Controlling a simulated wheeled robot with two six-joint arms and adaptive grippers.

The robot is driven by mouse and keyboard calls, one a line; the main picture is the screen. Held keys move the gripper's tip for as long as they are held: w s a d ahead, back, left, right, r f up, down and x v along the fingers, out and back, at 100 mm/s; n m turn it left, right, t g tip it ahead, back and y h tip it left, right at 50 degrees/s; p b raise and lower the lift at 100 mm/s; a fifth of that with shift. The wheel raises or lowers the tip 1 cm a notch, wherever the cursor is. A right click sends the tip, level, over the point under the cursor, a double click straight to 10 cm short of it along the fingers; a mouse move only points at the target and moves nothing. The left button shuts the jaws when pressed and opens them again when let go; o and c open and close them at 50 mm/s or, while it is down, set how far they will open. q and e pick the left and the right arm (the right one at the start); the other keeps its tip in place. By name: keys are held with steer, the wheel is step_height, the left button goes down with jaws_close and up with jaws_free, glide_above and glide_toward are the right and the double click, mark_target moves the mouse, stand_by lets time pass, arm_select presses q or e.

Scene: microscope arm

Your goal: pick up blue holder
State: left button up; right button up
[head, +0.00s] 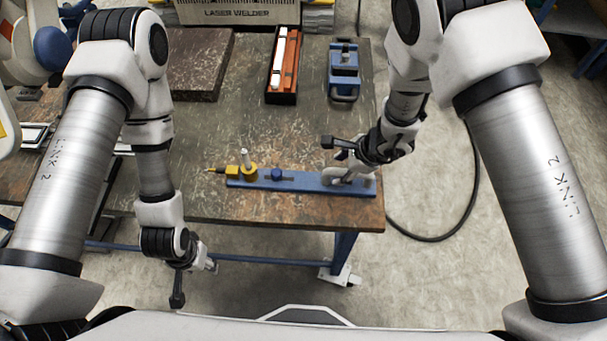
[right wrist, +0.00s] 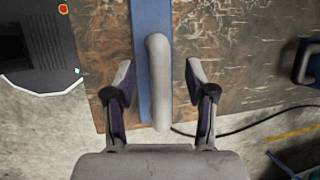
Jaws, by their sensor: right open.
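A long blue bar-shaped holder (head: 305,183) lies along the front edge of the table, with a small blue knob and yellow fittings at its left end. In the right wrist view the blue holder (right wrist: 140,45) runs up the picture. A grey rounded arm (right wrist: 158,75) stands on it. My right gripper (head: 346,174) is over the holder's right part. In the right wrist view the right gripper (right wrist: 161,78) is open, its fingers on either side of the grey arm with gaps. My left gripper (head: 208,265) hangs in front of the table, away from the holder; its jaws are unclear.
A brown block (head: 200,65), a black tray with orange and white parts (head: 283,65) and a blue clamp-like device (head: 344,70) sit farther back on the table (head: 230,125). A laser welder box (head: 240,12) stands behind. The table's middle is clear.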

steer(key=x, duration=0.2)
steer(key=shift+a+f, duration=0.15)
steer(key=shift+f, duration=0.15)
jaws_close()
arm_select(q)
steer(key=shift+r, duration=0.55)
arm_select(e)
steer(key=shift+w+r, duration=0.1)
